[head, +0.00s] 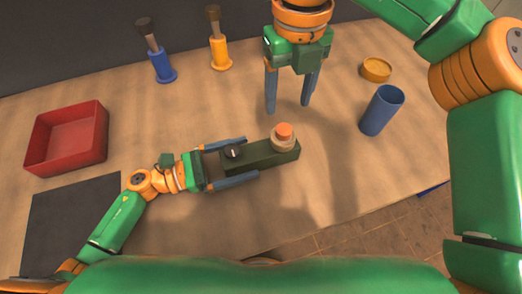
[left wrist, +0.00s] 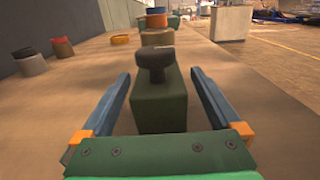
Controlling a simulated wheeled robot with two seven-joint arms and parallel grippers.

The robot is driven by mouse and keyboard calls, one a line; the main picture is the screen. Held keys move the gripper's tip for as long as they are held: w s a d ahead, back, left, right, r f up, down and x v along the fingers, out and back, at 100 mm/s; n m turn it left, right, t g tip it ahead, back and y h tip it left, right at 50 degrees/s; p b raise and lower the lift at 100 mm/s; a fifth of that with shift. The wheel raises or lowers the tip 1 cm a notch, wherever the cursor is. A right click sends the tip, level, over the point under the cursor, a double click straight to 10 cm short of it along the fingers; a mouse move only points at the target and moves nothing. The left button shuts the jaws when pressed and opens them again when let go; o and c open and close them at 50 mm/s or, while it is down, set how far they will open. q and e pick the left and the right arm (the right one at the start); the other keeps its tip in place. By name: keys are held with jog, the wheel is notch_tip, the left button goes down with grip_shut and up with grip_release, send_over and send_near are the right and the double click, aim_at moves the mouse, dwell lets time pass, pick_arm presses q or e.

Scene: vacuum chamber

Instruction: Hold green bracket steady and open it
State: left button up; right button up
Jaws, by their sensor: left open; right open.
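In the left wrist view the bracket (left wrist: 160,104) and knob (left wrist: 155,62) lie between the open fingers (left wrist: 160,82), with gaps on both sides. My right gripper (head: 289,108) is open, pointing down above and behind the bracket's right end.
A blue cup (head: 381,110) and a yellow round lid (head: 375,70) stand at right. A blue-based post (head: 162,68) and a yellow-based post (head: 220,54) stand at the back. A red tray (head: 67,138) and dark mat (head: 70,222) are at left. The table in front of the bracket is clear.

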aim_at(284, 129)
pick_arm(q)
jog(key=shift+a, duration=0.1)
jog(key=shift+c, duration=0.2)
grip_shut()
pick_arm(e)
jog(key=shift+o, duration=1)
notch_tip(284, 129, down, 8)
jog(key=n, duration=1.3)
